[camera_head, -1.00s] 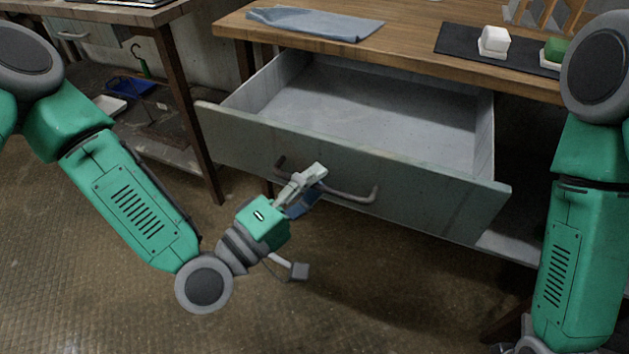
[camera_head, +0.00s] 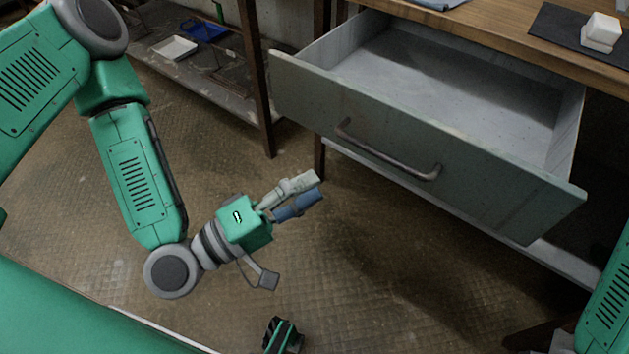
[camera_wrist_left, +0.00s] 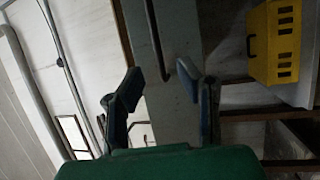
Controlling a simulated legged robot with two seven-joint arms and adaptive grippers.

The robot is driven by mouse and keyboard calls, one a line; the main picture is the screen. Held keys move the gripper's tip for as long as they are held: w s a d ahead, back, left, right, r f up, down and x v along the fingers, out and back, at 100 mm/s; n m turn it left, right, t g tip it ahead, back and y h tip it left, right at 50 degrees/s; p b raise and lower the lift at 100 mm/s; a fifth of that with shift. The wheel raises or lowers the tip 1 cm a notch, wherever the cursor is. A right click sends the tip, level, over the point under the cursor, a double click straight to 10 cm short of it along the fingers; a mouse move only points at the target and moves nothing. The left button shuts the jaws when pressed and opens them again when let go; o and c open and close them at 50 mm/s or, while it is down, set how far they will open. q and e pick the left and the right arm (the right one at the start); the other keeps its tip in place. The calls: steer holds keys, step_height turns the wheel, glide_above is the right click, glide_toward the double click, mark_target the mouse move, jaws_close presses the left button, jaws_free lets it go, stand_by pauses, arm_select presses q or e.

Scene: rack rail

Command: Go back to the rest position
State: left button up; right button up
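My left gripper (camera_head: 309,190) is open and empty in the head view, low and to the left of the drawer handle. The wrist view shows its two dark blue fingers apart, with nothing between them (camera_wrist_left: 172,86). The grey drawer (camera_head: 430,150) is pulled out from the wooden table and looks empty inside. Its bent metal handle (camera_head: 390,160) is free, with a clear gap to the gripper.
A wooden tabletop (camera_head: 490,32) carries a black mat (camera_head: 560,35) with a white block (camera_head: 602,32). A shelf unit at the left holds a blue tray (camera_head: 204,30) and a white tray (camera_head: 172,48). A yellow crate (camera_wrist_left: 273,45) shows in the wrist view. The floor before the drawer is clear.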

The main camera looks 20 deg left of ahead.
stand_by(0.3)
arm_select(q)
steer(key=s+f+m+g+y+p, duration=0.4)
steer(key=s+f+m+g, duration=0.15)
steer(key=f+g, duration=0.35)
steer(key=s+a+f+m+g+y+p, duration=0.1)
steer(key=s+a+f+y, duration=0.1)
steer(key=a, duration=0.3)
steer(key=s+a+f+m+g+y+p, duration=0.1)
steer(key=s+a+f+g+y+p, duration=0.1)
steer(key=a+y, duration=0.2)
steer(key=s+a+f+m+g+y+p, duration=0.1)
steer(key=s+a+f+m+g+y, duration=0.1)
steer(key=a, duration=0.5)
steer(key=shift+s+a+y, duration=0.25)
steer(key=shift+s+y, duration=0.35)
steer(key=shift+y, duration=0.1)
